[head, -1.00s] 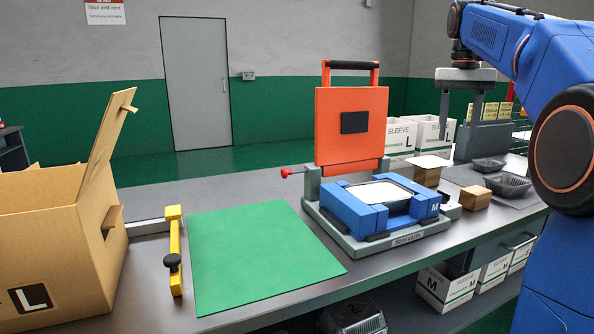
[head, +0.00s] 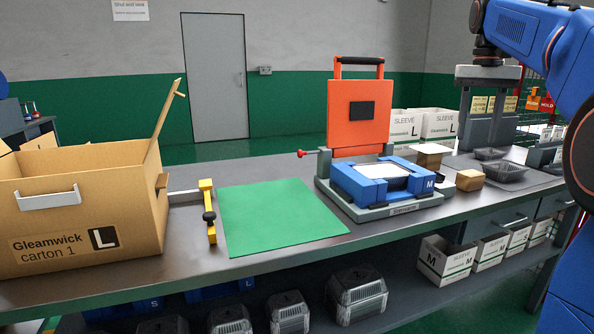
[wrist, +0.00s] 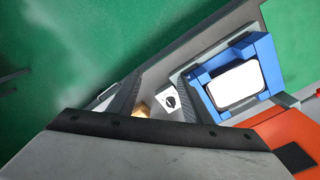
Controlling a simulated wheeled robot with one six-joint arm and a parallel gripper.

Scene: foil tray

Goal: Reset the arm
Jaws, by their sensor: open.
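My gripper (head: 481,124) hangs fingers-down above the right part of the bench in the head view. It is open, with nothing between its fingers. In the wrist view my gripper (wrist: 155,92) has its two grey fingers apart. The sealing press has a blue nest (head: 352,184), marked M, holding a tray with a white top (head: 385,171). Its orange lid (head: 358,132) stands raised. In the wrist view the blue nest (wrist: 262,50) and the orange lid (wrist: 293,135) lie right of the fingers.
A carton (head: 135,220) marked L stands open at the left. A green mat (head: 280,218) lies bare beside a yellow bar (head: 209,215). A brown block (head: 469,180) and dark trays (head: 505,172) sit right of the press. Sleeve boxes (head: 437,124) stand behind.

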